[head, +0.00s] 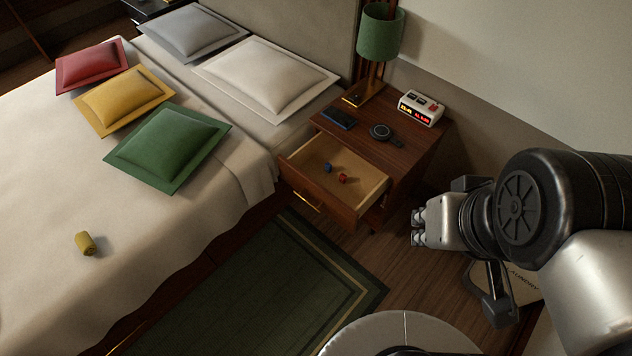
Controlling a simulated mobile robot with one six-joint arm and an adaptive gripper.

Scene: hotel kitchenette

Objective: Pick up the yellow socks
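The yellow socks (85,243) are a small rolled bundle lying on the white bed cover (150,270) at the lower left, near the bed's front side. Nothing touches them. My gripper (416,227) is at the right, above the floor beside the nightstand, far from the socks and pointing left. The view is too small to tell whether its fingers are apart, and nothing shows between them.
Red, yellow and green pillows (168,147) lie on the bed. The nightstand's drawer (322,190) stands open with small red and blue items inside. A lamp (380,35), phone and clock (420,108) stand on top. A green rug (270,280) lies beside the bed.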

